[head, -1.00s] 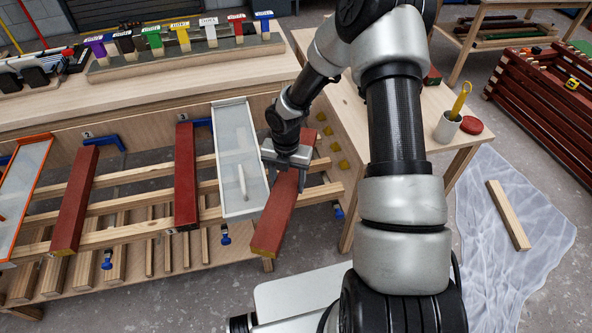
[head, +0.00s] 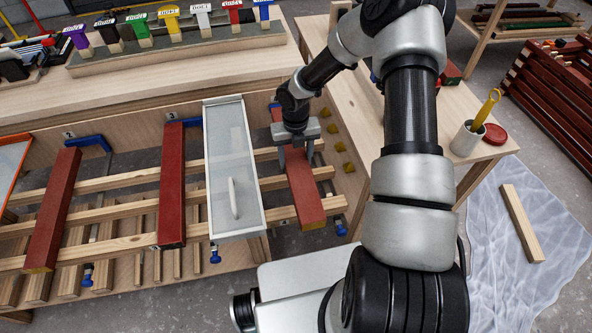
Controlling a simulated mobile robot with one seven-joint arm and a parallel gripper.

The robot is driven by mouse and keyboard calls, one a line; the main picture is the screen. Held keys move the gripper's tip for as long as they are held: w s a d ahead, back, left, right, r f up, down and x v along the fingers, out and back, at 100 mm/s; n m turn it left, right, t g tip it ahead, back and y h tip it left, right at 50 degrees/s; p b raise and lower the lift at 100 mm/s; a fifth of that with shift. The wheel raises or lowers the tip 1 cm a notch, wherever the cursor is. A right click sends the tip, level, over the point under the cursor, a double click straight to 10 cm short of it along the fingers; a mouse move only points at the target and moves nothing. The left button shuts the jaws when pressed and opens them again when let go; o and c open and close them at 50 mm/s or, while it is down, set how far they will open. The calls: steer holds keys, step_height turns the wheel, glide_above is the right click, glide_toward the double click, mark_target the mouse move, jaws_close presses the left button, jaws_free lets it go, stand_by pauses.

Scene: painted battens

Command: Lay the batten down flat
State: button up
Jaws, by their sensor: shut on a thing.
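My gripper (head: 297,152) is shut on a red batten (head: 303,191), with one jaw on each side of it. This batten lies lengthwise across the wooden rails (head: 275,184) at their right end, close to level. I cannot tell whether it touches the rails or hovers just above them. Its near end points toward me and its far part is partly hidden by my gripper. Two more red battens lie across the same rails: one (head: 172,190) left of the tray and one (head: 54,208) further left.
Blue clamps (head: 91,142) sit along the rack. A loose batten (head: 522,222) lies on a plastic sheet.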

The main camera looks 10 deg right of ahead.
mark_target(296, 158)
steer(key=shift+f+b, duration=0.4)
steer(key=shift+f, duration=2.75)
steer(key=shift+f, duration=0.15)
steer(key=o, duration=1)
steer(key=shift+o, duration=0.2)
step_height(296, 158, up, 12)
steer(key=shift+r+p, duration=0.1)
steer(key=shift+p, duration=0.9)
